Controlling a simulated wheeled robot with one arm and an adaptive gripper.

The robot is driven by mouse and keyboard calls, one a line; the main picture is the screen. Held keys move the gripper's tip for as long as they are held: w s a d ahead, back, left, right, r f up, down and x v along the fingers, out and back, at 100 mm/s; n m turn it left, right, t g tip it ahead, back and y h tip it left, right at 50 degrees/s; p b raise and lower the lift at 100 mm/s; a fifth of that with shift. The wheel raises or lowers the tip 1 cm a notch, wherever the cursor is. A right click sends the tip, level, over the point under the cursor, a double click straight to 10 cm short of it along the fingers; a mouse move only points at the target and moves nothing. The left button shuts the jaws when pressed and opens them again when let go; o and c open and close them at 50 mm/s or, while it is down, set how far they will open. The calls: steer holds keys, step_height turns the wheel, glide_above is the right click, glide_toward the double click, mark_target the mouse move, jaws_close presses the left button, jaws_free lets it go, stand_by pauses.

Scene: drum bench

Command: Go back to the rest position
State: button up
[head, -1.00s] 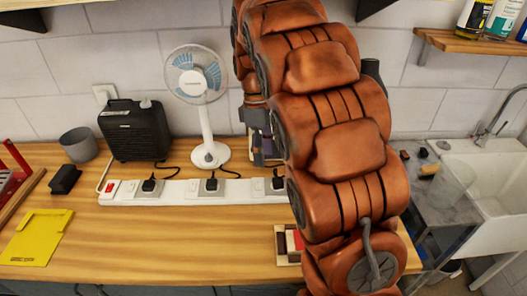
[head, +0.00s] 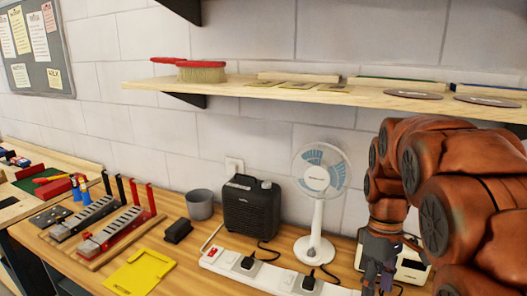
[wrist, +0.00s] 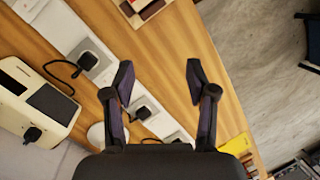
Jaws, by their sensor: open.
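My gripper (head: 376,272) hangs over the wooden bench at the lower right of the head view, in front of the white fan's right side. In the wrist view its two dark fingers (wrist: 159,78) are spread apart with nothing between them. My orange-brown arm fills the right side of the head view. The bench top (wrist: 180,60) shows between and beyond the fingers. A white power strip (head: 228,262) with black plugs lies along the bench and also shows below the gripper in the wrist view (wrist: 92,52).
The white fan (head: 317,215) and black box-shaped appliance (head: 252,208) stand behind the strip. A cream appliance (head: 411,265) is beside my gripper. A grey cup (head: 200,205), yellow tray (head: 138,272) and red-handled rack (head: 110,232) are left. A shelf (head: 330,93) overhangs the bench.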

steer(key=s+a+f+m, duration=0.2)
steer(key=s, duration=0.5)
steer(key=s+a+f+m, duration=0.1)
steer(key=s+a+m, duration=0.1)
steer(key=s, duration=0.5)
steer(key=s+a+f+m+t, duration=0.1)
steer(key=s+f+m, duration=0.1)
steer(key=s, duration=0.5)
steer(key=shift+s+a+f+m, duration=0.25)
steer(key=shift+a+f+m, duration=0.05)
steer(key=shift+a+m, duration=0.1)
